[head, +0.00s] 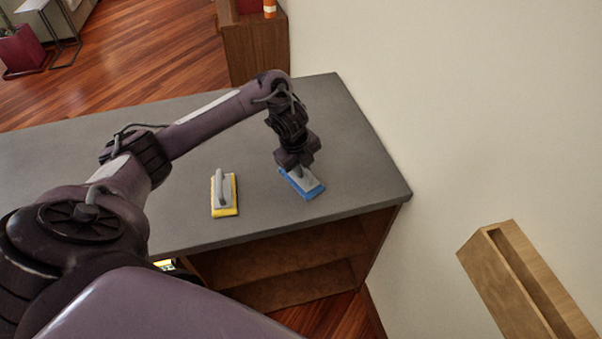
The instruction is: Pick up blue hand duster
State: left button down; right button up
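The blue hand duster (309,191) lies on the grey countertop near its right end. It has a blue base and a grey top. My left gripper (299,170) points down right over the duster's grey handle, and its fingers overlap the handle in the head view. The fingertips are small and partly hidden, so I cannot tell whether they are closed on the handle. The duster appears to rest on the counter. My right gripper is not in view.
A yellow hand duster (233,197) with a grey handle lies on the countertop (370,180) left of the blue one. A cream wall stands close on the right, with a wooden shelf (510,285) on it. Open wooden shelving (290,275) is under the counter.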

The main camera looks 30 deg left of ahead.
pick_arm(q)
jog(key=shift+r, duration=0.1)
jog(key=shift+r, duration=0.55)
notch_tip(320, 180, up, 19)
jog(key=p, duration=0.6)
jog(key=shift+f+p, duration=0.15)
jog(key=shift+p, duration=0.2)
